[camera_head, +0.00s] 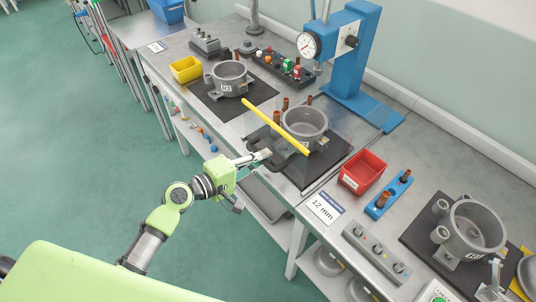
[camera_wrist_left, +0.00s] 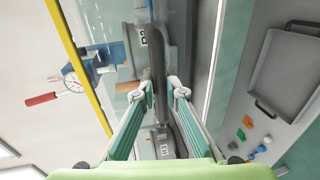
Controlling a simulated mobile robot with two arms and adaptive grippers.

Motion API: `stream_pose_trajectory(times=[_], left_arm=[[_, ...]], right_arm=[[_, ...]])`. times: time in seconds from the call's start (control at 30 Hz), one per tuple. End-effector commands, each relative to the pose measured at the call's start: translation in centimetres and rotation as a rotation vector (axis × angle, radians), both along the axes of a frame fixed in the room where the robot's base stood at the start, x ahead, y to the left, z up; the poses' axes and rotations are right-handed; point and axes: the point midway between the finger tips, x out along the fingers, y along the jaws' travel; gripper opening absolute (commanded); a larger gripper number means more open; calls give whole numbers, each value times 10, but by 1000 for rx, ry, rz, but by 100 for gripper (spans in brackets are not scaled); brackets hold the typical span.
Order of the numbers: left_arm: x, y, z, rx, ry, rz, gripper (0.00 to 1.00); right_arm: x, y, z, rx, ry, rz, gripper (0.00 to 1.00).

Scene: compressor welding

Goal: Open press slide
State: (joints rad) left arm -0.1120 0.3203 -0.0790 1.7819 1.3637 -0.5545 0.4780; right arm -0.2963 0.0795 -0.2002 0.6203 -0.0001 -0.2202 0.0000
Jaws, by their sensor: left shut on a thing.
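A clear guard panel with a yellow top bar (camera_head: 275,126) stands at the front of the press station. The yellow bar also shows in the left wrist view (camera_wrist_left: 82,70). A dark grey handle (camera_wrist_left: 158,50) is on the panel's near side. My left gripper (camera_head: 262,155) is at the panel's front and is shut on this handle; in the left wrist view the fingertips (camera_wrist_left: 162,86) lie on both sides of it. Behind the panel a grey compressor housing (camera_head: 304,122) sits on a dark plate. My right gripper is not in view.
The blue press (camera_head: 359,50) with a dial gauge stands behind. A second housing (camera_head: 229,78) and a yellow bin (camera_head: 186,69) are to the left. A red bin (camera_head: 363,171), a blue rack (camera_head: 388,195) and a control box (camera_head: 376,252) are to the right. Green floor lies free in front.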

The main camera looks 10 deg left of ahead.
Motion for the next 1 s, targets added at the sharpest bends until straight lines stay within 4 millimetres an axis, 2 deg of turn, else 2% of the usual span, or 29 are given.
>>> stream_pose_trajectory(times=[0.17, 0.2, 0.27, 0.67, 0.77, 1.0], left_arm=[[0, 0, -2, 2, 3, 0, 0], [0, 0, -2, 2, 3, -1, 16], [0, 0, -2, 2, 3, -1, 28], [-3, 2, 0, 2, 2, 0, 28], [-13, 10, 1, 4, 3, 1, 28], [-54, 38, 11, 5, 6, -2, 28]], right_arm=[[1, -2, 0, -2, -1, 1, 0], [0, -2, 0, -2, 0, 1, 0], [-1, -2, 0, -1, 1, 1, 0], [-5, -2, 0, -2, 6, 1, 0], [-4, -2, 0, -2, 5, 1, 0], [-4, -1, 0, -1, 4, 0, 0]])
